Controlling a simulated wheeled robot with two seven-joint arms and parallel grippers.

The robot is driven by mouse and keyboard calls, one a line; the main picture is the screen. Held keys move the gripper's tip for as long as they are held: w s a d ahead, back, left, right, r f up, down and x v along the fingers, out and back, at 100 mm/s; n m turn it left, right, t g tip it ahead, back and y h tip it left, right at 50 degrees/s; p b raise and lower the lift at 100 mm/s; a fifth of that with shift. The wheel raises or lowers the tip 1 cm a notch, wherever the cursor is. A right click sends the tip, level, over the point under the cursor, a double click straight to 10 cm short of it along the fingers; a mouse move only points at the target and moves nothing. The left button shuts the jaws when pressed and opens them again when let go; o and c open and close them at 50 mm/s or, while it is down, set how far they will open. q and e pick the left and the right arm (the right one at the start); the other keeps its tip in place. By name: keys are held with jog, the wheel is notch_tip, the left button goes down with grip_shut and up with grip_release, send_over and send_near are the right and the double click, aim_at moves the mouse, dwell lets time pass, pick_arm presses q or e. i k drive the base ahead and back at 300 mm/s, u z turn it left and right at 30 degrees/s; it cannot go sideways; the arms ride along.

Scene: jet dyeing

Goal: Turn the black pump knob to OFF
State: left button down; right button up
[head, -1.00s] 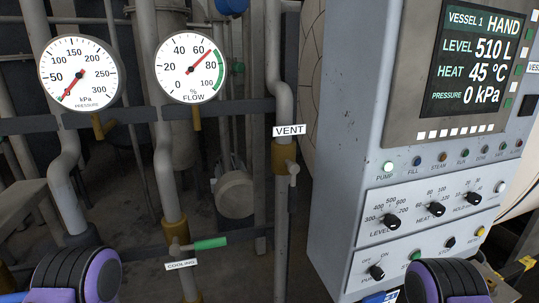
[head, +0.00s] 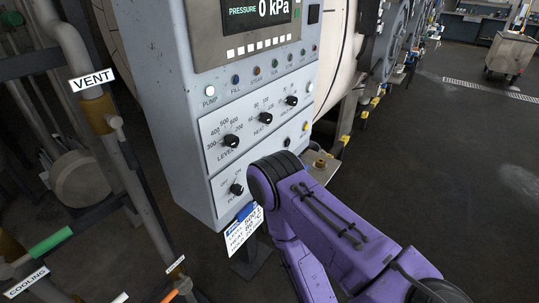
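The black pump knob (head: 237,189) is at the lower left of the grey control panel (head: 172,120), under the small OFF and ON marks. Its pointer is too small to read surely. The PUMP lamp (head: 210,90) above it looks pale and lit. My purple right arm comes in from the lower right, and its black-ringed joint is just right of the knob in the picture, covering part of the lower panel row. My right gripper's fingers do not show. My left gripper is out of the picture.
Level (head: 231,141), heat (head: 265,118) and a third black knob (head: 291,100) sit above. A white card (head: 244,231) with a blue clip hangs at the panel's lower edge. The VENT pipe (head: 128,170) stands at left. Open floor (head: 440,150) lies to the right.

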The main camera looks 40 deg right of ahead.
aim_at(237, 190)
jog(key=k, duration=1.1)
jog(key=z, duration=0.45)
jog(key=i, duration=0.75)
jog(key=z, duration=0.7)
